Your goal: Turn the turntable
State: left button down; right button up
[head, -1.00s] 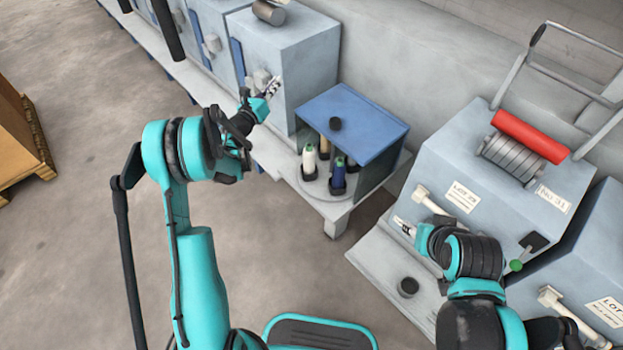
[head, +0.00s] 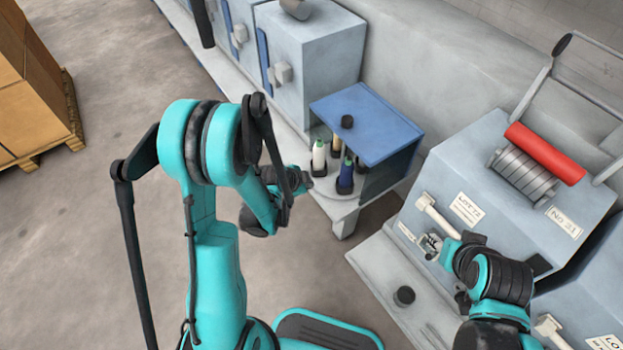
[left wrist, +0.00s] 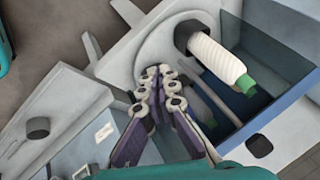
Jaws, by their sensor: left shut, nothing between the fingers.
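The turntable (head: 328,190) is a pale round disc under a blue-topped cover (head: 365,122). Upright on it stand a white spool (head: 319,155), a cream spool (head: 336,145) and a blue spool (head: 346,172). In the left wrist view, the disc (left wrist: 150,52) and the white spool (left wrist: 218,55) lie beyond my left gripper (left wrist: 158,72). Its fingers are shut with nothing between them and overlap the disc's edge in the picture; I cannot tell whether they touch it. In the head view its fingertips are hidden. My right gripper (head: 432,244) is beside a pale lever on a grey machine; its opening is unclear.
Grey cabinets (head: 310,50) stand behind and left of the cover. The right grey machine (head: 480,215) carries a red roller (head: 545,154). Cartons (head: 30,90) stand at far left; the floor between is open.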

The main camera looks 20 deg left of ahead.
pick_arm(q)
jog(key=b+x, duration=0.3)
jog(key=x, duration=0.6)
jog(key=shift+f, duration=0.15)
jog(key=shift+w+a, duration=0.3)
jog(key=shift+w, duration=0.3)
jog(key=shift+w+a, duration=0.3)
jog(key=shift+w, duration=0.25)
jog(key=shift+w+a+r, duration=0.25)
jog(key=shift+w+r, duration=0.05)
jog(key=shift+w, duration=0.25)
pick_arm(e)
jog(key=shift+f, duration=1.8)
pick_arm(q)
jog(key=shift+w, duration=0.1)
jog(key=shift+a, duration=0.1)
pick_arm(e)
jog(key=shift+s, duration=0.1)
